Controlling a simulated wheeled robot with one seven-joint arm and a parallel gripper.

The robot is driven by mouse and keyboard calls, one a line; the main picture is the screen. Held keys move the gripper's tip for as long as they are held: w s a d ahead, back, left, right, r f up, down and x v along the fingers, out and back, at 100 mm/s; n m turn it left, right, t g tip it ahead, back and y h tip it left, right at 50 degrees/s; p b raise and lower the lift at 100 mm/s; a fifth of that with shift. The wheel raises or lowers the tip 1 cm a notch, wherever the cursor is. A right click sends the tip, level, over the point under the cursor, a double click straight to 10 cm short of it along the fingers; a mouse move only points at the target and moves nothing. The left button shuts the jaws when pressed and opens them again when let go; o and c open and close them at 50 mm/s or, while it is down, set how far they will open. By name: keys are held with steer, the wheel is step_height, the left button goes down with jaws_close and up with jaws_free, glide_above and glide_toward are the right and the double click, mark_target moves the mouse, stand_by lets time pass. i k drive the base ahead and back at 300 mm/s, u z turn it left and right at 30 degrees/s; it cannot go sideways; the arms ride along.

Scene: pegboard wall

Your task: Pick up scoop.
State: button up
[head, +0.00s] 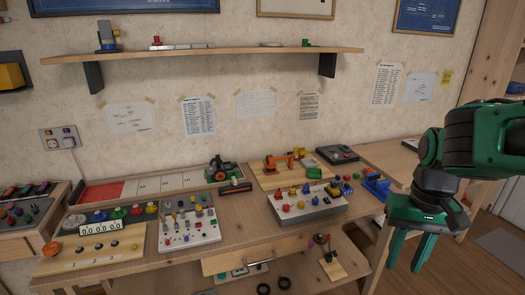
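My gripper (404,268) hangs at the right of the head view, its two green fingers pointing down and apart, with nothing visible between them. It is in front of the bench's right end, apart from the bench. I cannot make out for certain which small object is the scoop.
The wooden bench (240,228) holds a grey block with coloured pegs (308,204), a white switch panel (188,232) and a counter board (85,252). A wall shelf (210,52) runs above. A lower shelf holds small items. Floor is open at the right.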

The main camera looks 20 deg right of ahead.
mark_target(301, 150)
steer(key=z, duration=0.1)
steer(key=i, duration=0.9)
steer(key=z, duration=0.45)
